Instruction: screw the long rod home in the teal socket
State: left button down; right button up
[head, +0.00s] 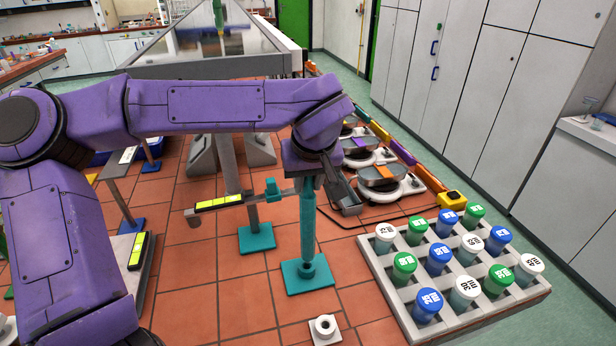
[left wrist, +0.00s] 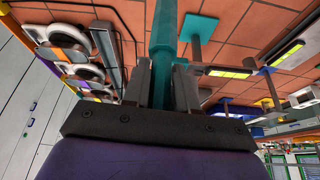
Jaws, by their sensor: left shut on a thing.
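The long teal rod (head: 307,220) stands about upright below my left gripper (head: 308,172), which is shut on its upper part. In the left wrist view the rod (left wrist: 164,45) runs between the two fingers (left wrist: 163,88). The teal socket (head: 308,274) is a square plate with a round collar on the tiled bench, directly below the rod. The rod's lower end is at the collar, and a dark opening shows there. I cannot tell how far the rod is in, or whether it is engaged. My right gripper is not in view.
A second teal stand (head: 257,238) with a post is close left, with a yellow-lit bar (head: 219,202) beside the rod. A rack (head: 392,291) of capped bottles stands right. Balances (head: 382,178) stand behind right.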

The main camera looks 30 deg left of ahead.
pick_arm(q)
jog(key=shift+f, duration=0.75)
dwell(0.5)
jog(key=shift+s+r+p, duration=0.15)
jog(key=shift+p, duration=0.35)
jog(key=shift+s, duration=0.1)
jog(key=shift+p, duration=0.7)
